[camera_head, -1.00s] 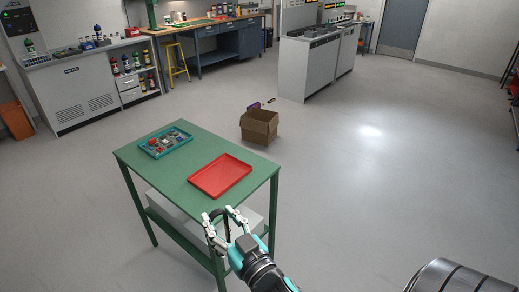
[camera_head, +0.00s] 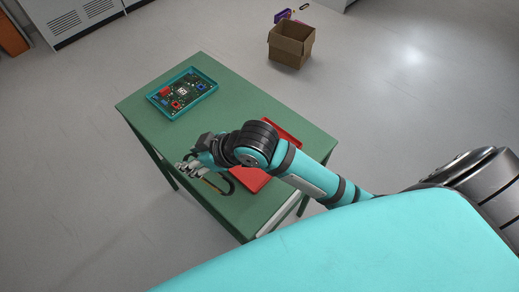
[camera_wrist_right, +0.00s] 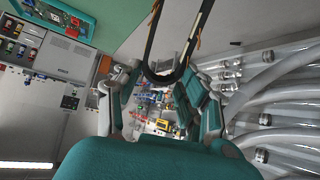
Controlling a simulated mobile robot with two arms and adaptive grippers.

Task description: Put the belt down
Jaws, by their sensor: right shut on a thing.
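The black belt (camera_head: 229,186) hangs as a curved loop from my right gripper (camera_head: 187,168), over the left front part of the green table (camera_head: 235,98). In the right wrist view the belt (camera_wrist_right: 152,45) shows as a long narrow loop between the fingers of the right gripper (camera_wrist_right: 157,82). The right gripper is shut on the belt. Whether the belt touches the table top is unclear. The red tray (camera_head: 250,180) lies on the table, with its middle hidden under my right arm. My left gripper is not in view.
A teal tray (camera_head: 210,93) with several small coloured parts on a board lies at the table's far left end. Green table top between the trays is clear.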

